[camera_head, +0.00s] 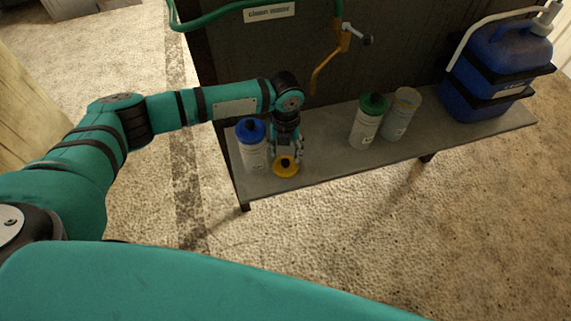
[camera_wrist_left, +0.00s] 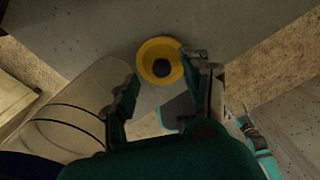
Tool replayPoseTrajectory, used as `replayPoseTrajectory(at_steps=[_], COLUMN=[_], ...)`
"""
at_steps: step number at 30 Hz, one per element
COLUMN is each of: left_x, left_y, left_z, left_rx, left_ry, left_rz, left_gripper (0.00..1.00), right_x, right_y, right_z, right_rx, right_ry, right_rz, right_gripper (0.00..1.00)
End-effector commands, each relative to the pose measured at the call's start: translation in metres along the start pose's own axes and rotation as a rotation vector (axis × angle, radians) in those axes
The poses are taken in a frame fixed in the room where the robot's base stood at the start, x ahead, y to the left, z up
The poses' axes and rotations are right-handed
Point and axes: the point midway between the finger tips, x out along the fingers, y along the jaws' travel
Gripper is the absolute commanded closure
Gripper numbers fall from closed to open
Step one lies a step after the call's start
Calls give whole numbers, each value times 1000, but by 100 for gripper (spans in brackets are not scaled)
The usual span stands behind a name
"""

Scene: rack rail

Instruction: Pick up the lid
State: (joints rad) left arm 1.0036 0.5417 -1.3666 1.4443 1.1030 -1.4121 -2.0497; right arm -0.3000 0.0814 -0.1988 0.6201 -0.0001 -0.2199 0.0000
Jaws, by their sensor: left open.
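The yellow lid (camera_head: 285,169) with a dark centre knob lies on the grey bench (camera_head: 325,148) near its left front edge. It also shows in the left wrist view (camera_wrist_left: 150,68), slightly beyond my fingertips. My left gripper (camera_head: 287,155) points down over the lid and partly hides it. In the left wrist view the two fingers of my left gripper (camera_wrist_left: 160,78) are spread apart, with nothing held between them. I cannot tell whether the right fingertip touches the lid's rim. My right gripper is not in view.
A blue-capped bottle (camera_head: 253,155) stands close left of my left gripper. A green-capped bottle (camera_head: 364,129) and an open bottle (camera_head: 399,121) stand further right. A blue jug (camera_head: 496,75) is strapped at the right end. An orange-handled tap (camera_head: 331,62) hangs above.

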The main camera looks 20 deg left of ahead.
Motion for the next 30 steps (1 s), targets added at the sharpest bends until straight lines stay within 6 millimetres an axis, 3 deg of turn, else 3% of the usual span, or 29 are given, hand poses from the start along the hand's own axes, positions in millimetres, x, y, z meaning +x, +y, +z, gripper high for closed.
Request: replayPoseTrajectory(at_steps=[7, 16, 27, 30], left_x=[34, 39, 38, 38], left_y=[-1, -1, -1, -1], left_z=[-6, -6, -6, -6], left_rx=[-1, 0, 0, 0], left_ry=[3, 1, 1, 1], left_rz=[0, 0, 0, 0], left_gripper=[52, 53, 100, 100], right_x=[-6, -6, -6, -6], right_y=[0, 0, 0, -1], right_z=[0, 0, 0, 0], right_rx=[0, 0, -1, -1], right_ry=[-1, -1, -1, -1], right_rz=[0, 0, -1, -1], right_gripper=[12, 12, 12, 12])
